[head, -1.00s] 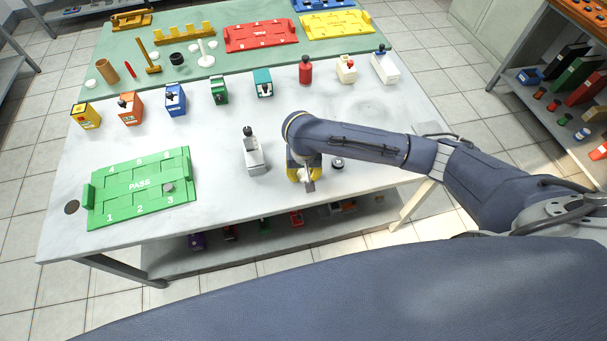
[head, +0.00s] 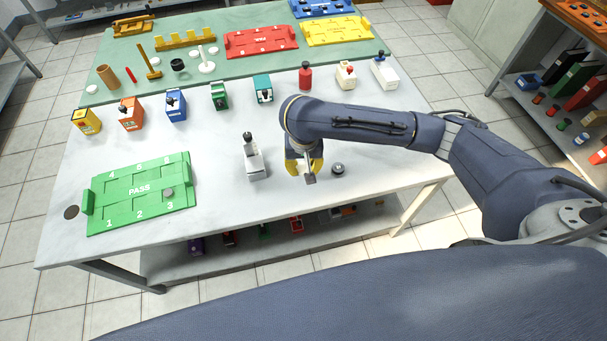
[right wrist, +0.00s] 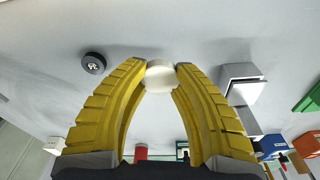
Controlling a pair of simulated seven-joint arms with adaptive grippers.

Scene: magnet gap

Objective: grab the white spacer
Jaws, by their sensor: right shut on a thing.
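The white spacer (right wrist: 161,76) is a small pale round disc. In the right wrist view it sits between the two yellow fingertips of my right gripper (right wrist: 161,74), which are closed on it. In the head view my right gripper (head: 304,170) points down over the front part of the white table, between a grey block with a black knob and a small dark round piece. The spacer is mostly hidden by the gripper there. My left gripper is not in view.
The grey block (head: 255,163) stands just left of the gripper, and the dark round piece (head: 338,169) lies just right. A green PASS tray (head: 140,212) lies at the left. Several coloured boxes stand in a row behind, with red (head: 262,40) and yellow (head: 336,30) trays farther back.

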